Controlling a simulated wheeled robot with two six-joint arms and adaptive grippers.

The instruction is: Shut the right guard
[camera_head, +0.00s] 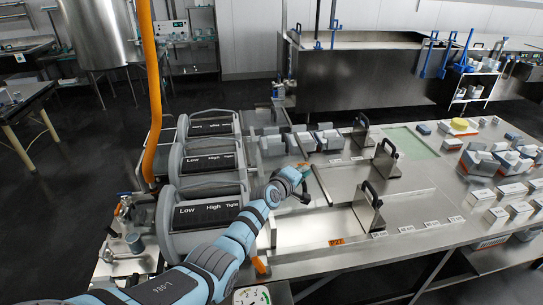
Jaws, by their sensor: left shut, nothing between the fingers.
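The cheese press has three dark dial panels marked Low, High and Tight, on the near (208,215), middle (207,163) and far (211,126) units. Metal plates with black handles stand upright on the bench: a near one (368,208), a middle one (386,158) and a far one (360,131). I cannot tell for sure which part is the right guard. My left arm reaches across the near unit. My left gripper (305,188) is shut and empty, above the near lane beside a thin tilted edge (322,185); contact is unclear. My right gripper is out of view.
Grey blocks (299,143) sit at the far lanes. Several wrapped blocks and white boxes (483,161) crowd the bench's right side. The bare steel lane (310,229) near my gripper is clear. A large steel vat (365,75) stands behind. An orange pipe (150,70) rises at left.

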